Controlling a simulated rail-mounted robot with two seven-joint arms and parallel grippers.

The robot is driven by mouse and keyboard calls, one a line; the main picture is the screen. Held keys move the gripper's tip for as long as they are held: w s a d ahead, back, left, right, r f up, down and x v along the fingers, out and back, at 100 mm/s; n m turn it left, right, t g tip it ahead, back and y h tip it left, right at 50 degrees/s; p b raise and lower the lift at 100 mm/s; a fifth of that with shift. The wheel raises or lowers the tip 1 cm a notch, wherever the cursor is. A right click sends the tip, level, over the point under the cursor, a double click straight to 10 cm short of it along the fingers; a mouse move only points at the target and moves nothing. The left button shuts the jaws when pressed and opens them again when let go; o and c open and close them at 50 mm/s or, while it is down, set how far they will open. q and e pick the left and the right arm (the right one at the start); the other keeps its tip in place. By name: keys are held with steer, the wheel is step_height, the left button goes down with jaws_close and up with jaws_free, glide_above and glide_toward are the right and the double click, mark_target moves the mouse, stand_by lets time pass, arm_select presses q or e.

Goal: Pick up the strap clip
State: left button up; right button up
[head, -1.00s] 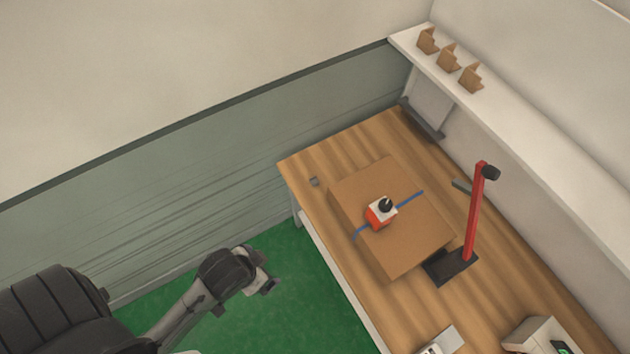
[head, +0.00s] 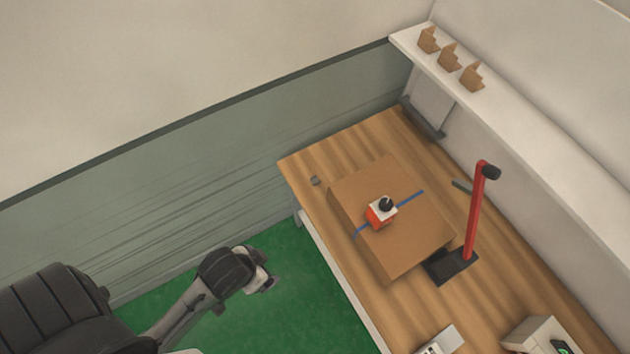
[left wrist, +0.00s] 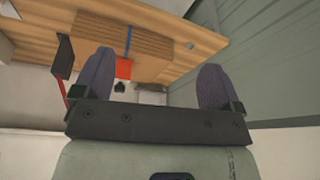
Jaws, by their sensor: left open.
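A small grey piece, which looks like the strap clip (head: 314,181), lies on the wooden table near its left corner, beside the cardboard box. It also shows as a small dark spot in the left wrist view (left wrist: 190,45). My left gripper (head: 268,286) is over the green floor, off the table's left side, apart from the clip. In the left wrist view my left gripper (left wrist: 155,75) has its two fingers wide apart with nothing between them. My right gripper is not in view.
The cardboard box (head: 405,245) carries a blue strap (head: 411,198) and an orange-and-white tool (head: 380,213). A red post (head: 474,215) on a black base stands right of it. A shelf (head: 530,125) runs along the wall. Bare wood (head: 345,155) surrounds the clip.

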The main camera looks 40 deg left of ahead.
arm_select(q)
steer(key=c, duration=0.5)
